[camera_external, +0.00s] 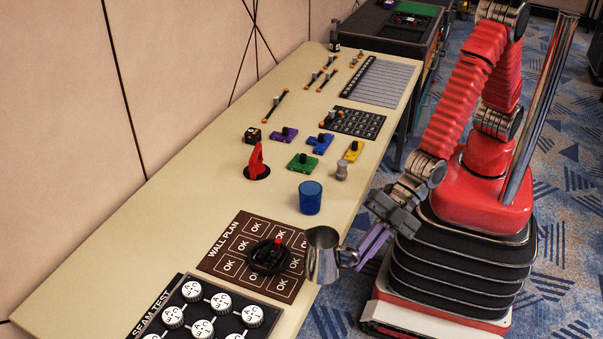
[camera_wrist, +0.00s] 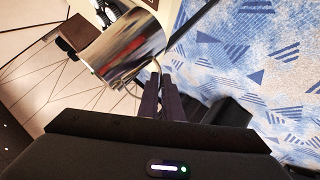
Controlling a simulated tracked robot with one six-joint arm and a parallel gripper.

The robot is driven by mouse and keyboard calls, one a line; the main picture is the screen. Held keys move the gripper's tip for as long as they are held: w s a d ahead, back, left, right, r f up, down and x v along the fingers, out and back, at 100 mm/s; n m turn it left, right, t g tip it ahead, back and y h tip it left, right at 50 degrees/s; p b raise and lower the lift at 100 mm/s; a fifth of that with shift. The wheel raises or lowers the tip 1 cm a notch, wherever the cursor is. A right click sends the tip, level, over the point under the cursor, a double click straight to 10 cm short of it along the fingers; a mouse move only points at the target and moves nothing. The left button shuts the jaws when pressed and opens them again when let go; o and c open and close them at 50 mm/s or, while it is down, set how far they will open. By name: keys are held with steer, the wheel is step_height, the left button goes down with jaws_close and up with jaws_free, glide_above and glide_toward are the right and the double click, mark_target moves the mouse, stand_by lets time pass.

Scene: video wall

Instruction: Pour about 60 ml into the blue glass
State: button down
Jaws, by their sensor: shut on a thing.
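A blue glass (camera_external: 310,197) stands upright on the cream table, near its right edge. My gripper (camera_external: 366,247) is shut on a shiny metal pitcher (camera_external: 323,254), apparently by its handle, at the table's right edge. The pitcher is nearer the camera than the glass and apart from it. It looks about upright in the external view; its contents cannot be seen. In the wrist view the pitcher (camera_wrist: 122,47) shows beyond the gripper fingers (camera_wrist: 160,95). The glass cannot be made out there.
Coloured blocks and panels lie farther back. The table's left side (camera_external: 120,230) is clear.

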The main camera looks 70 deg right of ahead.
steer(key=w+d+f+m+t+h, duration=0.1)
steer(key=d+f, duration=0.3)
steer(key=d, duration=0.5)
steer(key=w+d+f+m+t+h, duration=0.1)
steer(key=d+f+m+t+h, duration=0.1)
steer(key=d, duration=0.7)
steer(key=shift+w+d+f+m+t, duration=0.3)
steer(key=shift+f+m+t, duration=0.1)
steer(key=shift+f+m, duration=0.6)
steer(key=shift+r, duration=0.15)
